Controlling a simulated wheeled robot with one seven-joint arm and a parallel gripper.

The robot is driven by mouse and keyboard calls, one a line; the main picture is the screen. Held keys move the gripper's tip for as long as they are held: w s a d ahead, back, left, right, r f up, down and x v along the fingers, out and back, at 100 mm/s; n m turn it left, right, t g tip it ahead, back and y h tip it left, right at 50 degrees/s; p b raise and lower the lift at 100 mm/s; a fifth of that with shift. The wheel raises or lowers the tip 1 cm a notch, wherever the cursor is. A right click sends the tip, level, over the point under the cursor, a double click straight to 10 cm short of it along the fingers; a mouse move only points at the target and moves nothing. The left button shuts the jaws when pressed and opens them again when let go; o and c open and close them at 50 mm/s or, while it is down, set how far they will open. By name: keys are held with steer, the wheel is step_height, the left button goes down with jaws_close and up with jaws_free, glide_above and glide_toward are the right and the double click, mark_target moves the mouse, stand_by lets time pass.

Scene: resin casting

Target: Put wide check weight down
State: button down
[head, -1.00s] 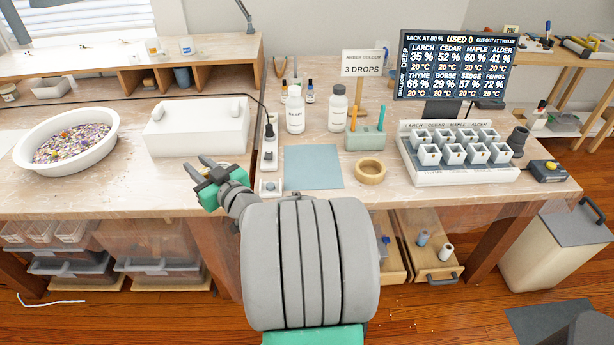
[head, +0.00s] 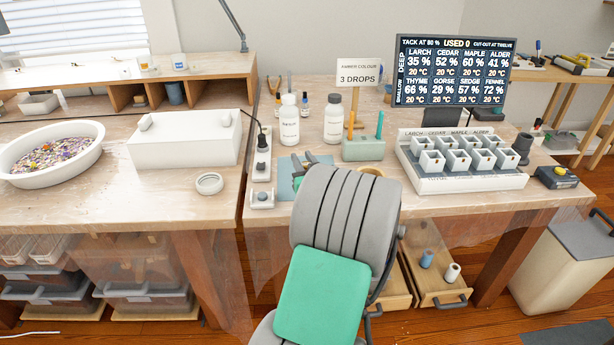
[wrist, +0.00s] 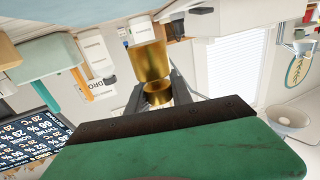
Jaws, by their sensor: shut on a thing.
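The wide check weight (wrist: 152,62) is a shiny brass piece with a broad cylinder and a narrower part, seen in the wrist view. My gripper (wrist: 158,96) is shut on it, with its dark fingers on either side of the narrower part. In the head view my gripper (head: 304,160) is over the blue mat (head: 284,178), right of the power strip. My arm hides the weight there, and I cannot tell whether it touches the mat.
White bottles (head: 289,122) and a green holder (head: 364,148) stand behind the gripper. A wooden ring (head: 372,171) is mostly hidden by my arm. The power strip (head: 262,168) is close on the left. A white ring (head: 209,184) lies on the left bench. The cup rack (head: 462,175) is right.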

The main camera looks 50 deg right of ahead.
steer(key=shift+d+f, duration=0.7)
steer(key=shift+f, duration=0.2)
steer(key=shift+d+f+b, duration=0.1)
steer(key=shift+f+b, duration=0.65)
steer(key=shift+f, duration=1.05)
steer(key=c, duration=1.1)
jaws_free()
steer(key=shift+r, duration=0.1)
steer(key=shift+c, duration=0.2)
